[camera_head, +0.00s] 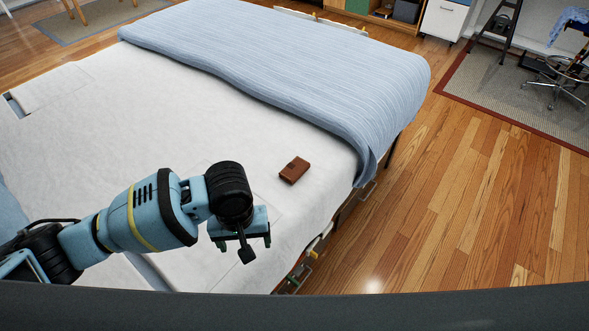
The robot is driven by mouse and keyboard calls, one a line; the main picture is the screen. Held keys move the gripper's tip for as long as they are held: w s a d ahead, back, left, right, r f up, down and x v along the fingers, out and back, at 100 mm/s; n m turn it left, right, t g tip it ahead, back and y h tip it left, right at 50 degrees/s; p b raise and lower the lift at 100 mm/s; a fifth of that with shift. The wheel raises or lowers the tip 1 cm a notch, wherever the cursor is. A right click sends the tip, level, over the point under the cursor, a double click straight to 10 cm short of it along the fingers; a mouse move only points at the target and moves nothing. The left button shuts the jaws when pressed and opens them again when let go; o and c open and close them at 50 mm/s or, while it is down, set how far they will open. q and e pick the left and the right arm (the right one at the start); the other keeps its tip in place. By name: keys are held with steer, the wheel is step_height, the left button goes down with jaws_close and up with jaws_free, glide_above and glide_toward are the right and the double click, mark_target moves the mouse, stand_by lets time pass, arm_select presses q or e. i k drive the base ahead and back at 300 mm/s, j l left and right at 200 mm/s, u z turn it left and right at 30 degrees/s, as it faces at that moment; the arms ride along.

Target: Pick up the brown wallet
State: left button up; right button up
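The brown wallet (294,170) lies flat on the white sheet of the bed, near the bed's right edge and just below the blue blanket. My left gripper (244,243) is above the bed, lower left of the wallet in the picture and apart from it. It points downward, with its small fingers spread toward the two ends of its blue bar and a dark part hanging between them. Nothing shows held in it. My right gripper is not in view.
The bed has a white sheet (190,115) and a folded light-blue blanket (300,65). Open wooden floor (470,200) lies to the right. Partly hidden items (300,275) show by the bed's near right side. A wheeled chair (562,80) stands on a rug at upper right.

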mark_target(296, 169)
steer(key=i+l, duration=0.7)
